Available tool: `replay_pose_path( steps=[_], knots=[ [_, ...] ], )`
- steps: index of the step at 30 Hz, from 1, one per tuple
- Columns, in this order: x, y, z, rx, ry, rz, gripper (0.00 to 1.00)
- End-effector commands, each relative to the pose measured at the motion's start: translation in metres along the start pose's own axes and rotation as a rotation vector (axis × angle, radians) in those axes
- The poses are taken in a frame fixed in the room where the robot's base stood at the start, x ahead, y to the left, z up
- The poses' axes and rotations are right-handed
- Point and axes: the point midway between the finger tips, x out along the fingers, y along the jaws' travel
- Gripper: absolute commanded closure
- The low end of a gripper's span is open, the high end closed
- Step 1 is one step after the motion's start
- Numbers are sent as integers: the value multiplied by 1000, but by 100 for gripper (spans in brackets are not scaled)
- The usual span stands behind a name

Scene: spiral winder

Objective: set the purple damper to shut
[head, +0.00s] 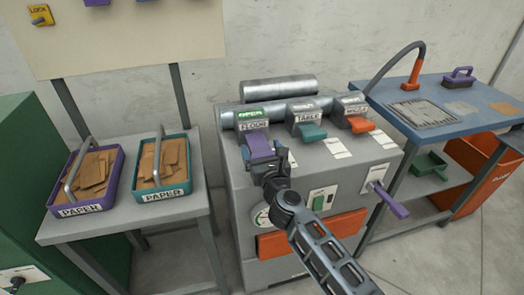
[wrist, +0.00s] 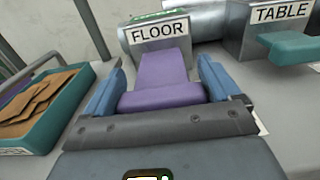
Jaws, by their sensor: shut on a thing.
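The purple damper (head: 258,143) is a flat purple handle at the left of the machine's top, below a white FLOOR label. A green OPEN label (head: 250,113) shows above it in the head view. My gripper (head: 268,163) reaches it from the front and covers its near end. In the wrist view, the purple handle (wrist: 165,72) lies between the two blue fingers of my gripper (wrist: 158,84), which is shut on it. The handle's hinge end is close to the FLOOR box.
A teal TABLE damper (head: 313,132) and an orange damper (head: 359,124) sit to the right. A purple lever (head: 391,202) sticks out at the machine's right front. Paper trays (head: 163,193) stand on the left table. A blue bench (head: 480,95) is at the right.

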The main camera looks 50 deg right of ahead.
Motion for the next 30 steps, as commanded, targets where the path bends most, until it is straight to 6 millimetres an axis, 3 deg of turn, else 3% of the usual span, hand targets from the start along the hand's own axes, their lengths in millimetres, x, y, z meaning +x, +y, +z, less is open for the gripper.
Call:
replay_pose_path(
  steps=[5,15,26,27,30],
  knots=[
    [6,0,1,0,-1,-1,65],
    [54,0,0,-1,0,-2,65],
    [60,0,1,1,-1,-1,65],
    [60,0,1,1,-1,-1,9],
    [60,0,1,1,-2,-1,0]
  ],
)
